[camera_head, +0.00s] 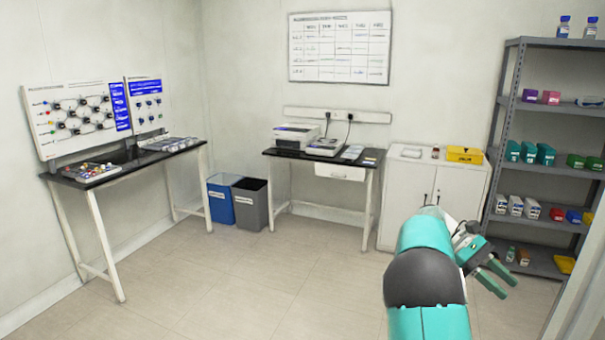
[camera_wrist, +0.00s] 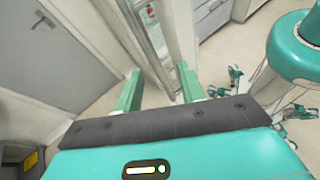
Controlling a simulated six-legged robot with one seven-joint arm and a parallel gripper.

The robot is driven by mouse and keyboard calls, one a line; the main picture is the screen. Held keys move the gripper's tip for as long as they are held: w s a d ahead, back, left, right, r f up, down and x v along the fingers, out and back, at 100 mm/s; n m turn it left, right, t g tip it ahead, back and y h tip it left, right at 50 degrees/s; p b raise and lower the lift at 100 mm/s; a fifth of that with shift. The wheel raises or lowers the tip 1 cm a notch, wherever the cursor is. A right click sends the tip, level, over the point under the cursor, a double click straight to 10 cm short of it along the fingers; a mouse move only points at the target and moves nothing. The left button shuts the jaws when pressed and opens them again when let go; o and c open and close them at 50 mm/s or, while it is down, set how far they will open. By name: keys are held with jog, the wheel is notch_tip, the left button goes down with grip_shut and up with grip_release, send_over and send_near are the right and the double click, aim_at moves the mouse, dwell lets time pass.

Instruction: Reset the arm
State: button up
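My arm reaches up from the bottom right of the head view, with teal links and a dark joint. My gripper (camera_head: 502,281) is at its end, in front of the lower part of the shelf rack. Its two teal fingers are apart. In the wrist view my gripper (camera_wrist: 156,88) also shows its two fingers spread wide, with nothing between them but floor and a pale upright edge behind. The gripper is open and empty.
A grey shelf rack (camera_head: 515,86) with boxes and bottles stands at the right. A white cabinet (camera_head: 408,191), a table with devices (camera_head: 365,178), two bins (camera_head: 252,205) and a board table (camera_head: 97,215) line the walls. The middle floor (camera_head: 230,285) is clear.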

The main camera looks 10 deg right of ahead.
jog(key=s+a+m+t+y, duration=0.1)
jog(key=s+a+t, duration=0.4)
jog(key=a, duration=0.7)
jog(key=s+a+r+m+t+y, duration=0.1)
jog(key=s+a+m+t+y, duration=0.1)
jog(key=s+a+t, duration=0.4)
jog(key=s+a+m+t+y, duration=0.2)
jog(key=s+a+t, duration=0.4)
jog(key=a, duration=1.1)
jog(key=shift+s+a+r+t+y, duration=0.2)
jog(key=shift+a+t+y, duration=0.1)
jog(key=shift+y, duration=0.6)
jog(key=shift+d, duration=0.15)
